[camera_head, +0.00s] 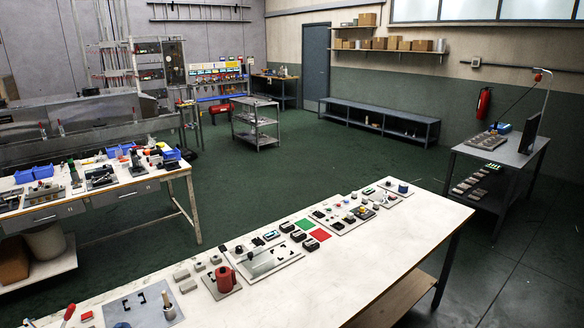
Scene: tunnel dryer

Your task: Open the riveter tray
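I cannot tell for certain which thing is the riveter tray. The workbench (186,170) on the left has a wide drawer (55,214) and a second drawer (139,192) under its top, and both look closed. Small upright tools stand above them, among them a dark green one (74,174) and a black one (137,162). They are too small to identify. Neither of my grippers is in view.
A long white table (330,285) crosses the foreground, with small parts, a red jug (225,279) and a grey plate (142,310). Blue bins (42,172) stand on the left bench. A grey cart (257,137) stands behind. Green floor (290,180) between is clear.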

